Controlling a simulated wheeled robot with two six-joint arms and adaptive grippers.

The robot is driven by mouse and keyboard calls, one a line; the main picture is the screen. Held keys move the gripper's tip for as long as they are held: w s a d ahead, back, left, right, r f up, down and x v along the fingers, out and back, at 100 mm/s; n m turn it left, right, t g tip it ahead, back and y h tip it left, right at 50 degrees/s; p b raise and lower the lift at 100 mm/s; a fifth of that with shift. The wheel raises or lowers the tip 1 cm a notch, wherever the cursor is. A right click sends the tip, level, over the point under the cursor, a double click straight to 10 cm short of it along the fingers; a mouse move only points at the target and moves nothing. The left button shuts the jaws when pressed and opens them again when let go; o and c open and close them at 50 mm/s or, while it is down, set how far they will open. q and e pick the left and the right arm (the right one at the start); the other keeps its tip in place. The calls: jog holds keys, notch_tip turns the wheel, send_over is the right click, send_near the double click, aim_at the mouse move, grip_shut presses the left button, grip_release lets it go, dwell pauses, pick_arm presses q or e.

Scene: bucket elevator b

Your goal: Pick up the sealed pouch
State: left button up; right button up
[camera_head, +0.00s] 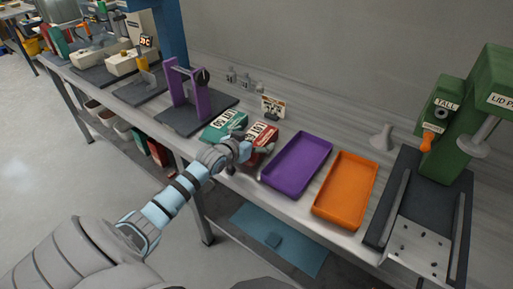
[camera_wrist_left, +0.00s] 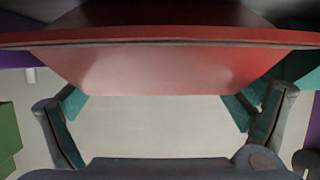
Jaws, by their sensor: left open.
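Two pouch-like packs with white LOT labels lie side by side on the bench, a green one (camera_head: 222,127) and a red one (camera_head: 262,133). I cannot tell from the head view which one is sealed. My left gripper (camera_head: 247,150) is open at the front edge of the red pack and hides part of it. In the left wrist view, the red pack (camera_wrist_left: 160,68) fills the top, with a flat edge running across it. The two fingers of my left gripper (camera_wrist_left: 165,115) stand apart on either side below that edge; I cannot tell whether they touch it. My right gripper is not in view.
A purple tray (camera_head: 297,164) and an orange tray (camera_head: 346,190) stand empty right of the red pack. A purple stand (camera_head: 185,92) is to the left, a small picture card (camera_head: 273,106) behind. A green press (camera_head: 457,130) stands at the far right.

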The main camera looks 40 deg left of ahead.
pick_arm(q)
jog(key=shift+w, duration=0.1)
jog(key=c, duration=1)
jog(key=shift+r, duration=0.1)
